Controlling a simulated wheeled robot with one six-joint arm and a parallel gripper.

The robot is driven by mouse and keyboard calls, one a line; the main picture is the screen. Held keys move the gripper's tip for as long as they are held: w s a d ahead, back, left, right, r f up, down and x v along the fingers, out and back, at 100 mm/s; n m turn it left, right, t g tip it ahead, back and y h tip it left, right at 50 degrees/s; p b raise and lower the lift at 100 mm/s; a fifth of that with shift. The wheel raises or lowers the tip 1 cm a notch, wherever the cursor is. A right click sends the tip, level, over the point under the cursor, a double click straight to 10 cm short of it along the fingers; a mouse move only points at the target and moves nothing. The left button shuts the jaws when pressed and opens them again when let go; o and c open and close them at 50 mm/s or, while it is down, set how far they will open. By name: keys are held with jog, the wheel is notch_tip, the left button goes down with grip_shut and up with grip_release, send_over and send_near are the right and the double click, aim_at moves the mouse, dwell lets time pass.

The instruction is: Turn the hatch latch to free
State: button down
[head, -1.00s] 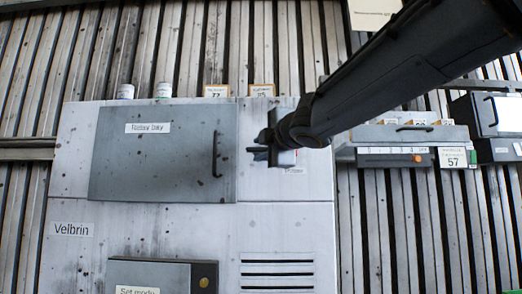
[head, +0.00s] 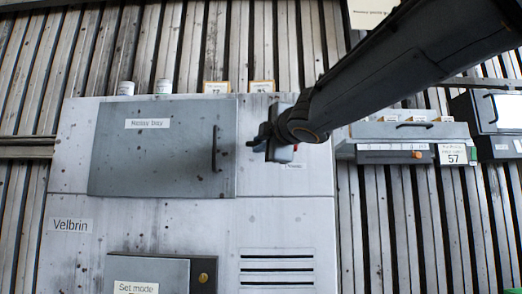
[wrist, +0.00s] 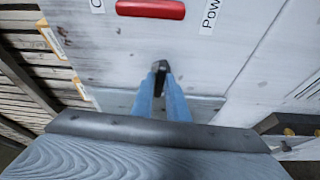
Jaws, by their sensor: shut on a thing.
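The grey hatch (head: 165,165) labelled "Relay bay" is closed on the pale cabinet, with a dark bar handle (head: 216,148) near its right edge. My gripper (head: 256,143) is just right of the hatch, against the cabinet face. In the wrist view its blue fingers (wrist: 161,82) are shut on a small dark piece (wrist: 160,66), which looks like the hatch latch. The fingers hide most of it, so its exact angle cannot be told. In the head view my wrist covers part of this area.
A red switch or handle (wrist: 150,9) sits close beyond the fingers, beside a "Pow..." label (wrist: 211,14). A "Set mode" box (head: 150,275) and vent slots (head: 277,270) are below. A grey unit with a "57" tag (head: 453,155) stands at right.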

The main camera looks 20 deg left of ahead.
jog(key=shift+f+m+t+b, duration=0.25)
jog(key=shift+m+b, duration=0.65)
jog(key=shift+b, duration=1.45)
jog(key=shift+f+m+t+b, duration=0.1)
jog(key=shift+m+t+b, duration=0.55)
jog(key=shift+b, duration=1.7)
jog(key=m+b, duration=0.1)
jog(key=b, duration=0.3)
jog(key=shift+m, duration=0.35)
jog(key=m+b, duration=0.1)
jog(key=b, duration=0.3)
jog(key=shift+t, duration=0.3)
jog(key=shift+s+a+m+t+h+b, duration=0.1)
jog(key=shift+m+t+h+b, duration=0.75)
jog(key=shift+m+b, duration=2.1)
jog(key=shift+w+a+m+t+h+b, duration=0.15)
jog(key=shift+m+t+h+b, duration=0.7)
jog(key=shift+m+b, duration=2.05)
jog(key=shift+s+a+m+t+h+b, duration=0.15)
jog(key=shift+m+t+h+b, duration=0.65)
jog(key=shift+m+b, duration=2.1)
jog(key=shift+n+h+b, duration=0.4)
jog(key=shift+n+b, duration=0.25)
jog(key=shift+b, duration=0.2)
jog(key=c, duration=1.8)
grip_release()
jog(key=shift+s, duration=0.1)
